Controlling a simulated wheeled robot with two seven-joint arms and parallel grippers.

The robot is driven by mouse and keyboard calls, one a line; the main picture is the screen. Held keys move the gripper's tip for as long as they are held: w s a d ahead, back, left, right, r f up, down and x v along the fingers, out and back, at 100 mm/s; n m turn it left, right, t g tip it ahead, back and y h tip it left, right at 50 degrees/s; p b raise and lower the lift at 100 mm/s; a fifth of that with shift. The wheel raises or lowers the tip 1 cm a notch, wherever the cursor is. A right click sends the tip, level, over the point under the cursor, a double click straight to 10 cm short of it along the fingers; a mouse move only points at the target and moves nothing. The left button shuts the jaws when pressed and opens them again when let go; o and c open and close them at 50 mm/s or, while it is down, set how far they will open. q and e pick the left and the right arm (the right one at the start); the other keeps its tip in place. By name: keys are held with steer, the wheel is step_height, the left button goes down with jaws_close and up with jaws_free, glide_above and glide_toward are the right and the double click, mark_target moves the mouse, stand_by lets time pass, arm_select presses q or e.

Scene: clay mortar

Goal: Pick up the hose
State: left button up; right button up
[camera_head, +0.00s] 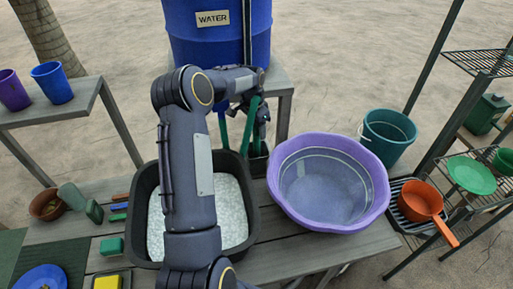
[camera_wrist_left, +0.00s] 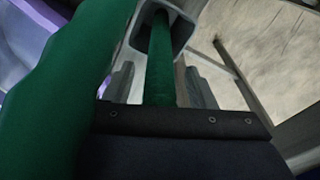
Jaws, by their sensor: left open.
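The green hose (camera_head: 249,127) hangs in front of the blue water barrel (camera_head: 185,38), beside the dark wrist of my left arm. My left gripper (camera_head: 258,118) is at the hose, though the arm hides part of it. In the left wrist view, one stretch of hose (camera_wrist_left: 160,58) shows between the two fingers of the open gripper (camera_wrist_left: 161,86). Another thick green stretch of hose fills the left side of that view. I cannot tell whether the fingers touch the hose. My right gripper does not show.
A purple basin (camera_head: 376,205) and a black tub (camera_head: 262,212) of pale material stand on the bench below. Cups (camera_head: 52,84) stand on the left table.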

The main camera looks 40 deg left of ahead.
arm_select(q)
steer(key=c, duration=1)
steer(key=shift+o, duration=0.2)
steer(key=shift+r, duration=0.15)
step_height(320, 180, up, 10)
steer(key=shift+f+b, duration=0.25)
steer(key=shift+b, duration=0.2)
step_height(320, 180, up, 10)
steer(key=p, duration=0.9)
steer(key=shift+r, duration=0.15)
